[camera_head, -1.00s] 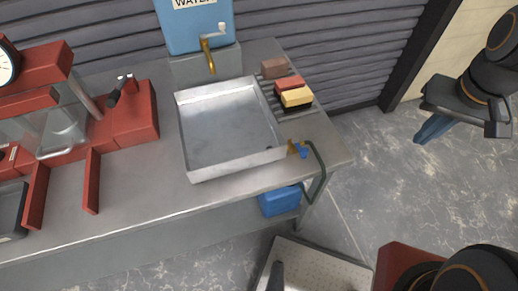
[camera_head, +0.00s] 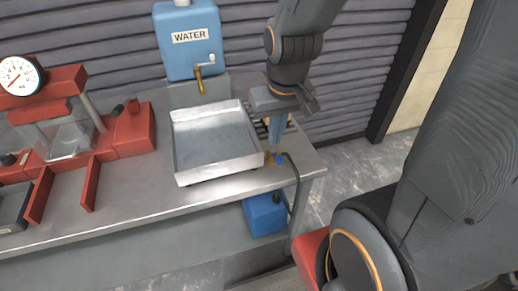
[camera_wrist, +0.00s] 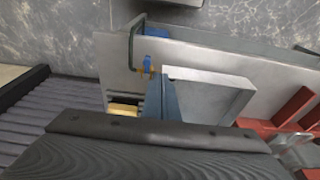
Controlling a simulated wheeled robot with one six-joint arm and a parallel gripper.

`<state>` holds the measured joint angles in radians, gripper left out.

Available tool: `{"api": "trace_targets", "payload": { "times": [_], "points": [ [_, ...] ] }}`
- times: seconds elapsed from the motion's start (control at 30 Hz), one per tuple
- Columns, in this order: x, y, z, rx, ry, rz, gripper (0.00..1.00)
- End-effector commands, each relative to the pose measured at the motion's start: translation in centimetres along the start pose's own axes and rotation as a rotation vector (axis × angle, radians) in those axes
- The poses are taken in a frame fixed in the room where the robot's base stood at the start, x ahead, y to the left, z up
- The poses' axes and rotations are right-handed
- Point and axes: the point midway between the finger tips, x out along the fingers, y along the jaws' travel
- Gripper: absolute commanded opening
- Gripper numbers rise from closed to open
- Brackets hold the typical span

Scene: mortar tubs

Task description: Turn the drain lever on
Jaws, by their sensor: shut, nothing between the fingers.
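The drain lever (camera_head: 279,158) is a small blue handle on a brass valve (camera_head: 271,159) at the right front corner of the shallow metal tray (camera_head: 181,148). In the wrist view the blue lever (camera_wrist: 147,60) shows just beyond the fingertips, with brass below it. My gripper (camera_head: 276,143) points down over the tray's right edge, shut and empty, its blue-grey fingers close to the lever. In the wrist view my gripper (camera_wrist: 163,78) is just right of the lever. I cannot tell whether they touch.
A blue water tank (camera_head: 190,45) with a brass tap stands behind the tray. A green hose (camera_head: 297,190) hangs at the bench's right end, by a blue container (camera_head: 264,214) underneath. A red press (camera_head: 128,132) stands at left. Sponge-like blocks are mostly hidden behind my gripper.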

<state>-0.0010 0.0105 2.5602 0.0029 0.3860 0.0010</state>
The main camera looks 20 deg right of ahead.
Motion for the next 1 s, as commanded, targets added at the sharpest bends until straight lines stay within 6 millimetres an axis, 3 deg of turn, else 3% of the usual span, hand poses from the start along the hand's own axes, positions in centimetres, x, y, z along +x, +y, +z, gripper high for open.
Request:
{"api": "trace_targets", "payload": {
  "times": [0.27,0.5,0.7,1.0],
  "points": [
    [0.1,0.0,-0.1,-0.006,-0.004,0.000,0.00],
    [2.2,-0.1,-3.8,-0.203,-0.165,0.012,0.00],
    [2.7,0.2,-6.8,-0.403,-0.344,0.017,0.00],
    [2.1,0.5,-7.7,-0.479,-0.422,0.015,0.00]
  ]
}}
